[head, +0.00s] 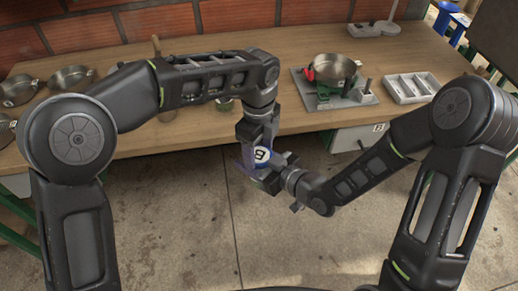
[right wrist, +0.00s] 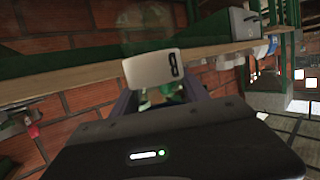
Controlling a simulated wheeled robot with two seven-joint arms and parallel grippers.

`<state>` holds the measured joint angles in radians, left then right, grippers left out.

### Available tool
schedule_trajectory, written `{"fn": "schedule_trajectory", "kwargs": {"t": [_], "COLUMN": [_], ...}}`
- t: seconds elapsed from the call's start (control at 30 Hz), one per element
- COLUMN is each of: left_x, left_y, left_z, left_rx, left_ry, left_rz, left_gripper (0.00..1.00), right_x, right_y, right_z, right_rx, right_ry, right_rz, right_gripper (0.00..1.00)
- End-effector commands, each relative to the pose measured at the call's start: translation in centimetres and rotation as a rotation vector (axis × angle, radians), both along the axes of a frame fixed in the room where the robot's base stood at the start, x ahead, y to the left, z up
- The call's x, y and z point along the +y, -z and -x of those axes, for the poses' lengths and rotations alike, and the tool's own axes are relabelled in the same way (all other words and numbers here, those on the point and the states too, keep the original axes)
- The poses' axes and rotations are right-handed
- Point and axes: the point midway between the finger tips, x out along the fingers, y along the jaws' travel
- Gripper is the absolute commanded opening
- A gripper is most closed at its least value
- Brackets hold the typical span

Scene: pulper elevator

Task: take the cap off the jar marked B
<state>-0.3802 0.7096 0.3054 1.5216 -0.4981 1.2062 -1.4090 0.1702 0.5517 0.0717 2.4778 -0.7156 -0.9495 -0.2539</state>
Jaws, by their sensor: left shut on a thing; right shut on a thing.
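The jar marked B (head: 262,155) is held in the air between my two grippers, in front of the table. Its white label with a dark B faces the head camera and looks tilted. My left gripper (head: 252,147) reaches down to it from above and is shut at it. My right gripper (head: 268,170) comes from the lower right and is shut at its lower side. In the right wrist view the label (right wrist: 152,68) shows just beyond my right fingers, with something green between them. The cap cannot be told apart; the grippers hide much of the jar.
The wooden table (head: 210,140) runs behind my arms. On it are metal pans (head: 70,77) at left, a green device with a metal bowl (head: 334,70), and a white divided tray (head: 412,88). The concrete floor (head: 200,220) below the jar is clear.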

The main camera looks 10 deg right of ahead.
Motion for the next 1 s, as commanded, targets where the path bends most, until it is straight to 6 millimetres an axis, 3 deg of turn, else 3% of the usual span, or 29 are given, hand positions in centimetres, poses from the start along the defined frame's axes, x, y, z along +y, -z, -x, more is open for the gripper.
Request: {"fn": "schedule_trajectory", "kwargs": {"t": [0.1,0.13,0.4,0.7,1.0], "left_x": [0.0,0.0,0.0,0.0,0.0], "left_y": [0.0,0.0,0.0,-0.4,-3.9], "left_z": [0.0,0.0,0.0,0.0,-0.1], "left_rx": [-0.001,-0.001,-0.001,-0.002,-0.002], "left_ry": [0.000,0.000,0.000,0.000,0.000], "left_rz": [0.001,0.001,0.001,0.001,0.002], "left_gripper": [0.14,0.62,0.83,0.83,0.83], "right_x": [0.0,0.0,0.0,0.0,0.0], "right_y": [0.0,0.0,0.0,0.0,0.0], "right_z": [0.0,0.0,0.0,0.0,0.0], "right_rx": [-0.001,-0.001,-0.001,-0.001,-0.001], "right_ry": [-0.001,-0.001,-0.001,0.000,0.000], "right_rz": [0.000,0.000,-0.001,0.000,0.000], "right_gripper": [0.00,0.00,0.00,0.00,0.00]}}
